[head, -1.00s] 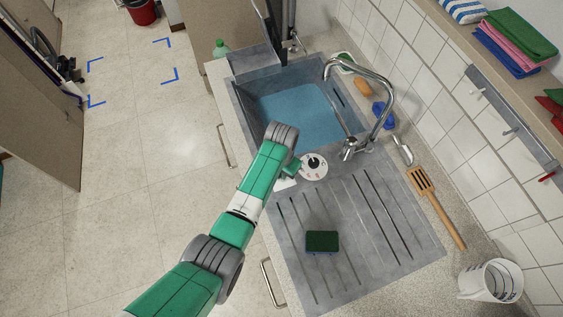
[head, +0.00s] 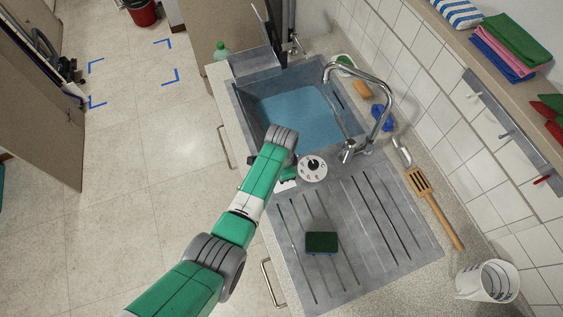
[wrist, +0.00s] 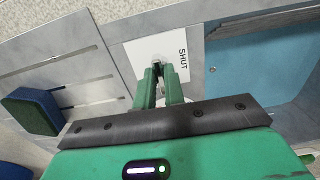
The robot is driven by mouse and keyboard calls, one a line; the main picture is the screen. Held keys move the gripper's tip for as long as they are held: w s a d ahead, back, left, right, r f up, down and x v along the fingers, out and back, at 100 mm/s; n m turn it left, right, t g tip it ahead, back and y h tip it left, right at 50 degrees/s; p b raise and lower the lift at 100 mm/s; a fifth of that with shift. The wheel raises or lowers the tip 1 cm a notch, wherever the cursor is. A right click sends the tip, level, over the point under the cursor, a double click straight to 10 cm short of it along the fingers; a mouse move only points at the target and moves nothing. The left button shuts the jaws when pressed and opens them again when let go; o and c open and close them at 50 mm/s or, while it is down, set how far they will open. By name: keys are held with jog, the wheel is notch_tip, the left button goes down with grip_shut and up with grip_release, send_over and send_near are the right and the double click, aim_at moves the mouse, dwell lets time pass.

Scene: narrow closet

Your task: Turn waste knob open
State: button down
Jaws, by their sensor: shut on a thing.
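A white plate marked SHUT (wrist: 172,52) lies on the grey sink top in the wrist view. My gripper (wrist: 158,70) reaches down onto it, its two green fingers close together. They are shut on a small dark knob, mostly hidden between the fingertips. In the head view my gripper (head: 287,175) is at the sink's front edge, between basin and drainboard. A corner of the white plate (head: 286,186) shows below it. The knob itself is hidden there. Which way the knob points cannot be made out.
A round white dial with a black centre (head: 312,167) is right of my gripper. The water-filled basin (head: 298,114) and tap (head: 372,95) are behind. A sponge (head: 321,242) lies on the drainboard (head: 372,240). A wooden spatula (head: 436,208) lies at the right.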

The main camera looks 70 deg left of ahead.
jog(key=shift+r, duration=0.1)
dwell(0.3)
jog(key=c, duration=1.5)
grip_release()
notch_tip(320, 180, up, 8)
jog(key=shift+f+p, duration=0.15)
jog(key=shift+p, duration=0.35)
